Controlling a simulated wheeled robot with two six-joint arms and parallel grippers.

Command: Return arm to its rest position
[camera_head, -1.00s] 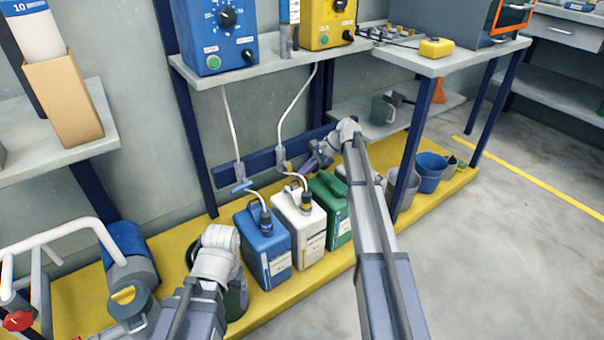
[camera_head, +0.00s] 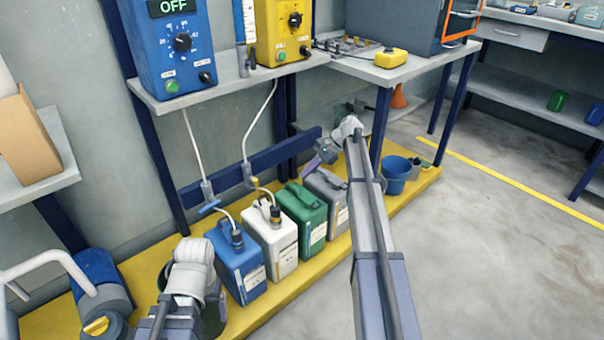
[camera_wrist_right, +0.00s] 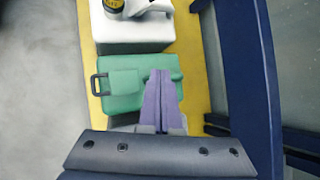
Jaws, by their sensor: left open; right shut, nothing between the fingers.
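My right arm reaches out over the row of canisters in the head view. Its gripper (camera_head: 318,160) has purple fingers shut together with nothing between them. In the right wrist view the shut fingers (camera_wrist_right: 161,100) lie over part of the green canister (camera_wrist_right: 140,82), apparently above it. The green canister (camera_head: 302,212) also shows in the head view. My left arm comes in at the lower left, with its gripper (camera_head: 219,300) mostly hidden behind its white wrist. It is low beside the blue canister (camera_head: 237,270), empty as far as I can see.
A white canister (camera_head: 272,240) and a grey canister (camera_head: 326,200) stand in the same row on a yellow platform (camera_head: 290,293). Hoses hang from the shelf (camera_head: 225,88) above. A table leg (camera_head: 380,130) and blue bucket (camera_head: 397,176) are right of my right arm. The right floor is clear.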

